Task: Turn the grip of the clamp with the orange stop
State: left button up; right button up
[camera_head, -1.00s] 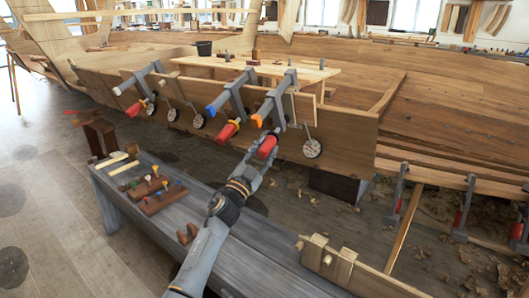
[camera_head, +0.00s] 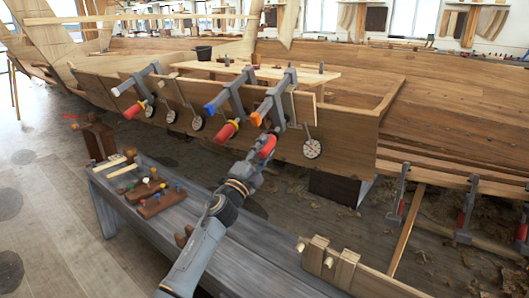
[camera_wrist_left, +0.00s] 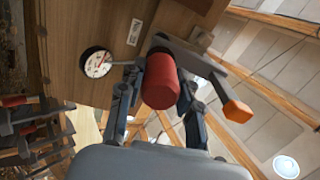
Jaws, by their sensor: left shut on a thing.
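The clamp with the orange stop (camera_head: 256,119) is the rightmost of the clamps on the near plank. Its red grip (camera_head: 268,145) points down toward me. My left gripper (camera_head: 262,153) is shut on that red grip. In the left wrist view the red grip (camera_wrist_left: 161,82) sits between the two fingers of my left gripper (camera_wrist_left: 158,88). The orange stop (camera_wrist_left: 237,111) shows to its right there, on the clamp's dark bar. The far side of the grip is hidden. My right gripper is not in view.
A clamp with a blue stop (camera_head: 210,108) and one with a white stop (camera_head: 116,91) are to the left. A round dial gauge (camera_head: 312,149) hangs close on the right; it also shows in the wrist view (camera_wrist_left: 97,63). A grey bench (camera_head: 150,225) is below my arm.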

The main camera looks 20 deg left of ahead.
pick_arm(q)
jog(key=shift+d+f+m, duration=0.1)
jog(key=shift+f+m, duration=0.25)
jog(key=shift+m, duration=0.15)
jog(key=o, duration=1.1)
jog(key=shift+s, duration=0.1)
jog(key=shift+o, duration=0.3)
jog(key=shift+r, duration=0.2)
jog(key=v, duration=1.2)
